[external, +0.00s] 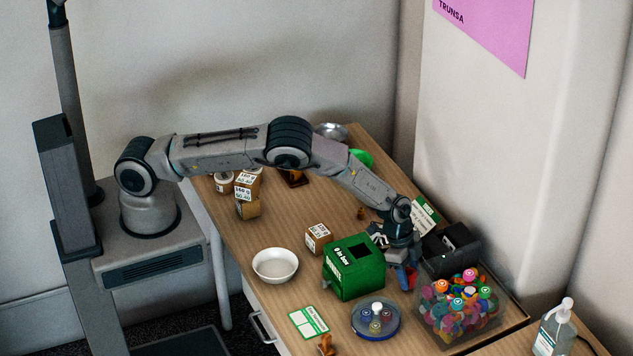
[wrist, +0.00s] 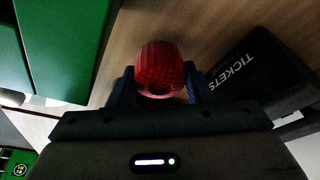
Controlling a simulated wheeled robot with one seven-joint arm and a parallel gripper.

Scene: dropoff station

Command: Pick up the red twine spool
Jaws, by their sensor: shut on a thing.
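The red twine spool (wrist: 160,68) sits between the two fingers of my gripper (wrist: 158,88) in the wrist view, with a finger against each side. My gripper is shut on it. In the external view my gripper (external: 405,270) points down just right of the green box, and a small red part of the spool (external: 411,279) shows beside the fingers. The rest of the spool is hidden there. Whether the spool touches the table is hard to tell.
A green box (external: 352,268) stands close left of my gripper. A black ticket box (external: 452,246) is close on the right. A clear tub of colourful pieces (external: 460,322) and a blue-rimmed round dish (external: 376,320) stand in front. A white bowl (external: 275,265) is farther left.

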